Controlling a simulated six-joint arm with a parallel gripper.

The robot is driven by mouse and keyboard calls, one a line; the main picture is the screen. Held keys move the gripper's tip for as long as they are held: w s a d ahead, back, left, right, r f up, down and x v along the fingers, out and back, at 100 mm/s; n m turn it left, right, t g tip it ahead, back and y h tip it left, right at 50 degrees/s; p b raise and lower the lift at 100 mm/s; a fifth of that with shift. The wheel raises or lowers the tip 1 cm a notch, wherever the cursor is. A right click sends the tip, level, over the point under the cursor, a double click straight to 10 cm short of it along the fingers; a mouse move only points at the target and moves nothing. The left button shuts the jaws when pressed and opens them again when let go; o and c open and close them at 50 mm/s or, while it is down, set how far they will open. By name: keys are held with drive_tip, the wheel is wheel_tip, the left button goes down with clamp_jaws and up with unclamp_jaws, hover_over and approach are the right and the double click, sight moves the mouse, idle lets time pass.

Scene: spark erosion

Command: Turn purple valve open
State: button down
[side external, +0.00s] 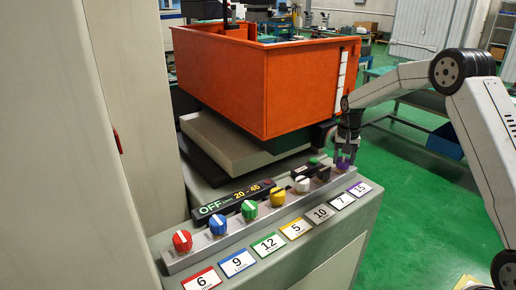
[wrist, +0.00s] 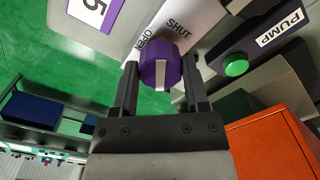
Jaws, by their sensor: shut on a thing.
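The purple valve (wrist: 160,68) is a round knob with a white pointer mark, in the middle of the wrist view. Its plate carries the words OPEN and SHUT at its far side. My gripper (wrist: 158,90) has one finger on each side of the knob and is shut on it. In the side view the purple valve (side external: 343,164) is at the right end of the knob row, partly hidden by my gripper (side external: 345,156), which comes down on it from above. The label 15 (side external: 359,189) lies in front of it.
A row of knobs runs left from the valve: black, white, yellow (side external: 278,197), green, blue and red (side external: 182,241). A green PUMP button (wrist: 236,65) sits close to the right finger in the wrist view. The orange tank (side external: 265,80) stands just behind the panel.

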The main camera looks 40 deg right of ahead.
sight(344, 160)
drive_tip(key=n, duration=0.5)
drive_tip(key=shift+n, duration=0.3)
drive_tip(key=n, duration=0.5)
drive_tip(key=shift+r+n, duration=0.1)
drive_tip(key=shift+n, duration=0.2)
drive_tip(key=shift+c, duration=0.4)
unclamp_jaws()
drive_tip(key=shift+r, duration=3.85)
